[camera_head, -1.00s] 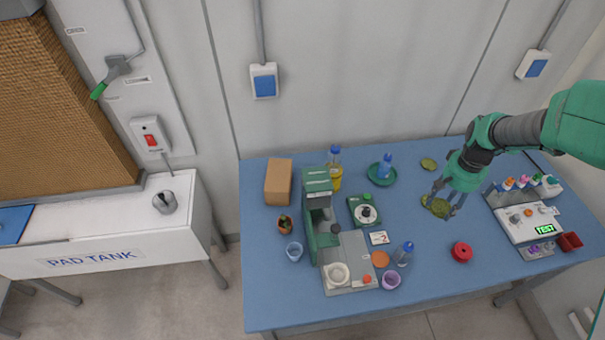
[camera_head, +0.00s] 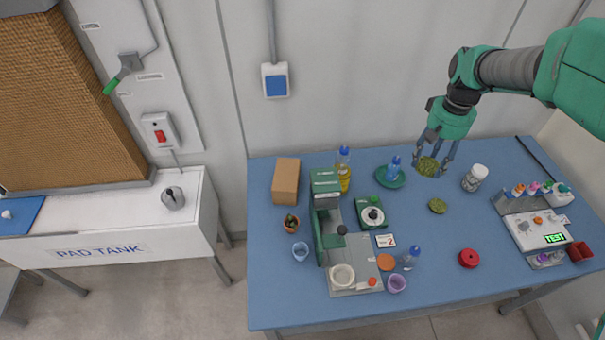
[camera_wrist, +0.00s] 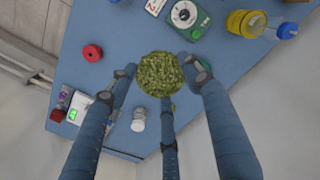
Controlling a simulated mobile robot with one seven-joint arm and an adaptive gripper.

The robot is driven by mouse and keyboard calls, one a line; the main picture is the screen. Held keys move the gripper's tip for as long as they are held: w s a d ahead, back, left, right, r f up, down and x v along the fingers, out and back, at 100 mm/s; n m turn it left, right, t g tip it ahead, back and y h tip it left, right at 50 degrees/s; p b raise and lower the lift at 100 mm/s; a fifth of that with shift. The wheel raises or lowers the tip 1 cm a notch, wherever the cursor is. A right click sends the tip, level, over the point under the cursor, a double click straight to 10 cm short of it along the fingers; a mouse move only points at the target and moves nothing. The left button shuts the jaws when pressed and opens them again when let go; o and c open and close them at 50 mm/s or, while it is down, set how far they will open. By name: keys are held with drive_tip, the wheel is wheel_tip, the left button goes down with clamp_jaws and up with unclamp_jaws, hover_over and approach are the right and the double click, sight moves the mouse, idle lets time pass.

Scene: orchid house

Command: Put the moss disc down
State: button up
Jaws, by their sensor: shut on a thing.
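The moss disc (camera_head: 428,166) is a round, flat, mottled green piece held in my gripper (camera_head: 433,163). My gripper is shut on it, above the back right part of the blue table. In the wrist view the disc (camera_wrist: 160,74) sits between the fingertips of my gripper (camera_wrist: 161,80). A second, smaller green moss piece (camera_head: 437,205) lies on the table below and a little right of the held one. In the wrist view only a sliver of green shows just beyond the held disc.
A teal saucer (camera_head: 381,178) with a blue-capped bottle (camera_head: 394,170) stands left of the gripper. A white-capped jar (camera_head: 474,178) stands to its right. Bare table (camera_head: 430,290) lies in front.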

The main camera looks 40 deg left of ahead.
drive_tip(key=s+a+n, duration=0.3)
drive_tip(key=a, duration=0.8)
drive_tip(key=s+a+n, duration=0.3)
drive_tip(key=a+n, duration=0.1)
drive_tip(key=a, duration=0.6)
drive_tip(key=n, duration=0.5)
hover_over(288, 187)
wheel_tip(288, 187, down, 11)
drive_tip(key=shift+f, duration=0.15)
drive_tip(key=shift+f, duration=0.1)
drive_tip(key=shift+f, duration=2.4)
drive_tip(key=shift+f+b, duration=0.5)
drive_tip(key=shift+f, duration=2)
drive_tip(key=shift+f, duration=0.1)
